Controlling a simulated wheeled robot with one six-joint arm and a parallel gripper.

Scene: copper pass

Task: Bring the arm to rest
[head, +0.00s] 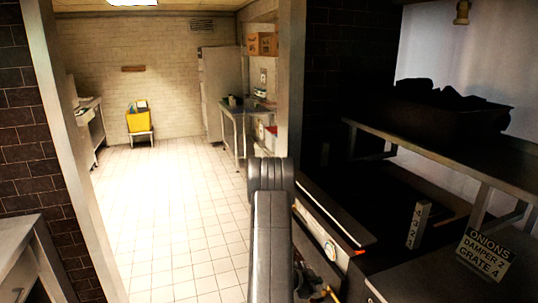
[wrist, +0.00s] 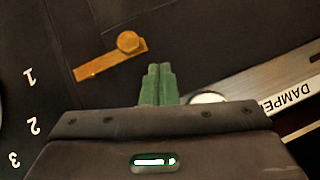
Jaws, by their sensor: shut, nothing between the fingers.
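My gripper (wrist: 159,70) shows in the wrist view as two green fingers pressed together with nothing between them. A brass lever with a round knob (wrist: 112,58) lies beyond the fingertips, up and to the left, on a dark panel (wrist: 215,40). The fingers appear apart from the lever. In the head view my arm rises at the lower middle, beside the dark range (head: 335,235). The gripper's fingers cannot be made out there.
A sign reading onions, damper 2, grate 4 (head: 484,255) and a numbered white block (head: 418,225) stand at the right. A shelf (head: 440,155) holds a dark tray of coal-like lumps (head: 440,115).

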